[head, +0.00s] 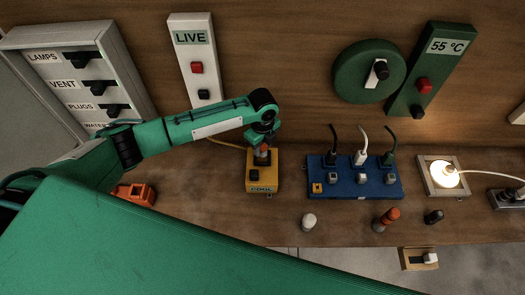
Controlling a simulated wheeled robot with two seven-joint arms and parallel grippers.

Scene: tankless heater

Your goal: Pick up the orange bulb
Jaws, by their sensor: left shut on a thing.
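An orange bulb-like piece (386,219) lies on the front part of the wooden bench, right of the middle, apart from my grippers. My left gripper (262,148) is above the yellow box (262,182) marked COOL, its fingers pointing down. It is shut on a small reddish-grey thing (262,158) at the top of that box. The fingers largely hide this thing, and I cannot tell if it is a bulb. My right gripper does not show.
A white piece (309,221) and a black piece (434,216) stand along the bench front. A blue block (354,178) with several plugs and a lit lamp (445,175) are behind them. An orange object (135,194) sits left. My green arm crosses the foreground.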

